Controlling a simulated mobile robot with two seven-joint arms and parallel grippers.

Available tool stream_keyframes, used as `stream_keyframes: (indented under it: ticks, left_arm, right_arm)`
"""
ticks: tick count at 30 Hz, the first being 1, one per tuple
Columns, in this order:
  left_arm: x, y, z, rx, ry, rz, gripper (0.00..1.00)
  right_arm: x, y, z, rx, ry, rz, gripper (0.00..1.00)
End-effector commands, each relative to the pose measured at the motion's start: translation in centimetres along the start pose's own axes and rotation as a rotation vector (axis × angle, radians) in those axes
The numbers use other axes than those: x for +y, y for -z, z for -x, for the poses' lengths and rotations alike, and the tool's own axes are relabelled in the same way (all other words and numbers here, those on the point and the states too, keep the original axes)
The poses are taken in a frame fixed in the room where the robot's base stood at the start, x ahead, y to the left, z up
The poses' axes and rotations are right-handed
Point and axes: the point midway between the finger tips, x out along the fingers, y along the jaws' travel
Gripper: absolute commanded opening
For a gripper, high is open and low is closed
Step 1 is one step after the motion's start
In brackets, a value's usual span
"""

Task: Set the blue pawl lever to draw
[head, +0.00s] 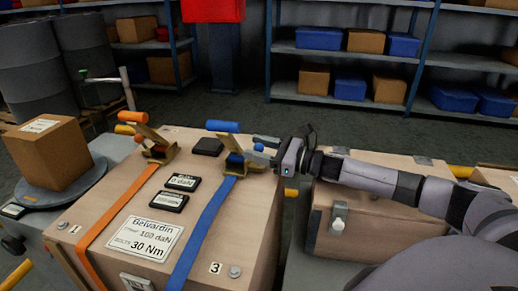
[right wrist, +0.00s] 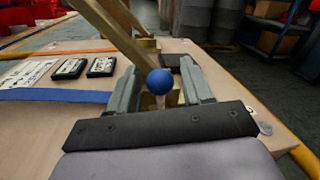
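The wooden crate (head: 130,225) carries an orange strap (head: 115,208) and a blue strap (head: 203,232), each with a brass ratchet. The blue strap's ratchet (head: 235,165) has a long handle with a blue grip (head: 222,126), raised. The blue pawl lever (right wrist: 160,82) shows in the right wrist view as a blue ball on a short stem. My right gripper (head: 262,149) reaches in from the right at this ratchet. In the right wrist view its fingers (right wrist: 160,88) are open on either side of the ball, with gaps visible. My left gripper is out of view.
The orange ratchet (head: 158,150) stands to the left. Black gauges (head: 182,182) and a white label plate (head: 146,238) lie on the crate lid. A cardboard box (head: 48,152) sits on a round plate at left. Another wooden crate (head: 365,225) stands under my right arm.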

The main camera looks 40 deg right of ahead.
Motion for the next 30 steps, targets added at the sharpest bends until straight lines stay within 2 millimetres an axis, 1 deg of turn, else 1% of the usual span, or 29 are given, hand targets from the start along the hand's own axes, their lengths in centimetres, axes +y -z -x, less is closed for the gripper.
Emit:
stream_keyframes:
  ticks: [9, 11, 14, 19, 26, 30]
  left_arm:
    - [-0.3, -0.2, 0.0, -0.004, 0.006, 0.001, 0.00]
    - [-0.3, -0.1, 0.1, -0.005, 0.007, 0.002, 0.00]
    - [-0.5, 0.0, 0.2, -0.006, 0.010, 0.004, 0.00]
    - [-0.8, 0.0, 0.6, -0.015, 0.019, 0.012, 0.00]
    - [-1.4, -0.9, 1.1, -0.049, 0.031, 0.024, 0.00]
    - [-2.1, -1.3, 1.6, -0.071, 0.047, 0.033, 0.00]
  right_arm:
    - [-0.1, -0.2, 0.0, -0.001, 0.000, 0.000, 0.52]
    - [-0.2, -0.6, 0.0, -0.001, 0.000, 0.001, 0.52]
    - [-0.4, -1.9, -0.1, -0.002, -0.001, 0.003, 0.52]
    - [-1.3, -5.7, -0.2, -0.003, -0.001, 0.006, 0.52]
    - [-2.6, -11.4, -0.4, -0.003, 0.000, 0.006, 0.52]
    - [-3.4, -14.7, -0.6, -0.003, 0.001, 0.006, 0.52]
